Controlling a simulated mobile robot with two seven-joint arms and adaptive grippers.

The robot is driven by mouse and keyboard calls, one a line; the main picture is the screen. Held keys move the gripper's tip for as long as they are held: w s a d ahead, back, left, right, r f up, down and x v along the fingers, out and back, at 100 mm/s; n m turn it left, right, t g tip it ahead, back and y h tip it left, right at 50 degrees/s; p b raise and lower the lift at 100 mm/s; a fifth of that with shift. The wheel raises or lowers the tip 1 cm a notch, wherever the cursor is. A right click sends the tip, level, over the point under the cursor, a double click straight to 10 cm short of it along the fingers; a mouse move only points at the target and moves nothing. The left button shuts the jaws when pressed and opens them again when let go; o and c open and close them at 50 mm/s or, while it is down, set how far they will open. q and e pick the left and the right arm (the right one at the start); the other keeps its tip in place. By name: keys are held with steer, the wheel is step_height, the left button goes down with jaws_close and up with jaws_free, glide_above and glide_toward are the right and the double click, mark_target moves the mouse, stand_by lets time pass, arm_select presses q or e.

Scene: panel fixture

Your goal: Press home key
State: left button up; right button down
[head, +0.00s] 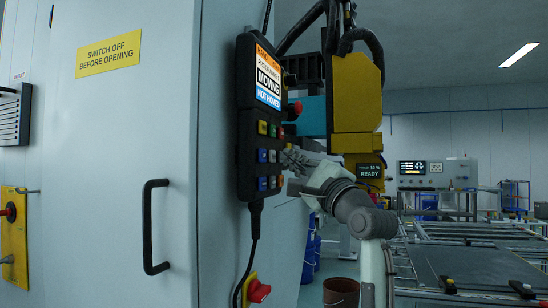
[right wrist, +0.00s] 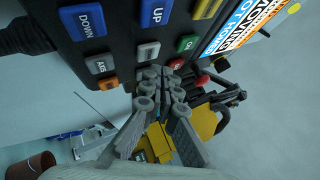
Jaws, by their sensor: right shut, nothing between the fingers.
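A black pendant (head: 246,112) hangs on the side of the grey cabinet. Its screen (head: 268,75) shows MOVING and NOT HOMED. Below are small coloured keys in rows: yellow, green and red, then blue and other keys. In the right wrist view the pendant (right wrist: 118,45) shows blue DOWN (right wrist: 82,22) and UP (right wrist: 155,12) keys, grey keys, an orange key (right wrist: 108,83) and a green key (right wrist: 187,42). I cannot read a home label. My right gripper (head: 287,160) is shut and empty beside the pendant's right edge; its fingertips (right wrist: 160,82) partly cover that edge. Contact is unclear. My left gripper is out of view.
The cabinet has a black handle (head: 148,227) and a yellow warning sign (head: 109,54). A cable (head: 252,244) hangs below the pendant. A yellow machine (head: 357,92) stands behind my right arm. A red mushroom button (head: 295,107) juts from the pendant's right side.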

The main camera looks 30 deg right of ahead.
steer(key=s+d, duration=0.3)
steer(key=shift+s, duration=0.35)
stand_by(0.8)
